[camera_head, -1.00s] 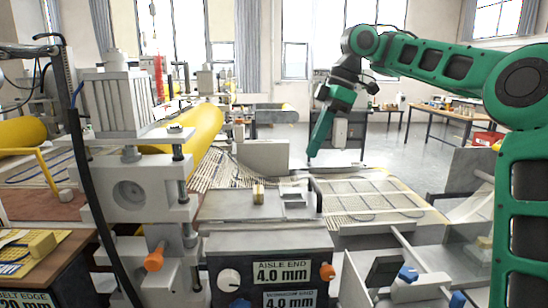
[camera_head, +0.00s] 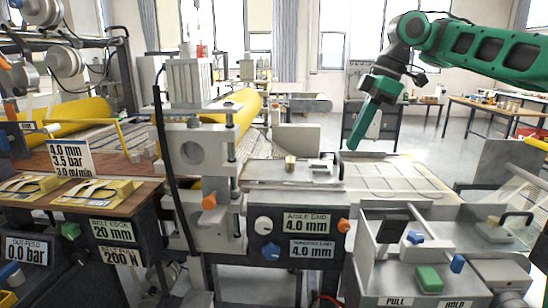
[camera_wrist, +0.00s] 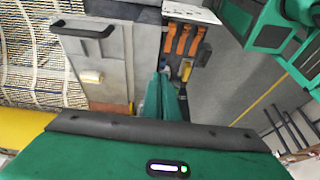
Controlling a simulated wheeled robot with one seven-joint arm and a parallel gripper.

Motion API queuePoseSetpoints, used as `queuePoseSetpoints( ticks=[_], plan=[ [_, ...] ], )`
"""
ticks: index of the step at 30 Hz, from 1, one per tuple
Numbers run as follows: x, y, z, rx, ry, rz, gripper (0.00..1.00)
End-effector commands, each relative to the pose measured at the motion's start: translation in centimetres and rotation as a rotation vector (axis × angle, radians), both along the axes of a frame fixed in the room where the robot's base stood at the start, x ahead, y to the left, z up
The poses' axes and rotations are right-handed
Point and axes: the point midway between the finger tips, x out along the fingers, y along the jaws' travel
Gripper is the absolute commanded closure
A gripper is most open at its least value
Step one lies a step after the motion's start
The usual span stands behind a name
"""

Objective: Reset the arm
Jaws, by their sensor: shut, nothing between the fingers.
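My arm is green and reaches in from the upper right of the head view, bent down at the wrist. My gripper (camera_head: 353,146) points down and to the left, with its green fingers together and nothing held. It appears in front of the far edge of the mesh bed (camera_head: 395,178); I cannot tell how high it is above it. The gripper's body fills the bottom of that view.
The laminating machine (camera_head: 200,150) with its yellow roller stands left of the arm. An AISLE END panel (camera_head: 305,222) faces me. Open floor (camera_head: 460,150) lies behind the arm.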

Motion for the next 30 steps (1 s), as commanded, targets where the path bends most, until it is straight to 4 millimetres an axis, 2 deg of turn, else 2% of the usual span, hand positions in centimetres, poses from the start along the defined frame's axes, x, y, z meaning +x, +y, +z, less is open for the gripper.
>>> queuePoseSetpoints(
  ticks=[3, 9, 17, 20, 23, 26, 30],
  plan=[
    [-1.0, 0.9, -1.2, -0.028, 0.052, -0.067, 1.0],
    [-2.5, 1.5, -3.0, -0.067, 0.127, -0.204, 1.0],
    [-5.2, 0.5, -6.5, -0.128, 0.228, -0.489, 1.0],
    [-7.2, -1.2, -8.5, -0.155, 0.268, -0.678, 1.0],
    [-9.7, -4.0, -10.6, -0.174, 0.296, -0.899, 1.0],
    [-12.8, -7.3, -12.7, -0.184, 0.314, -1.119, 1.0],
    [-18.3, -12.5, -15.8, -0.186, 0.328, -1.421, 1.0]
  ],
)
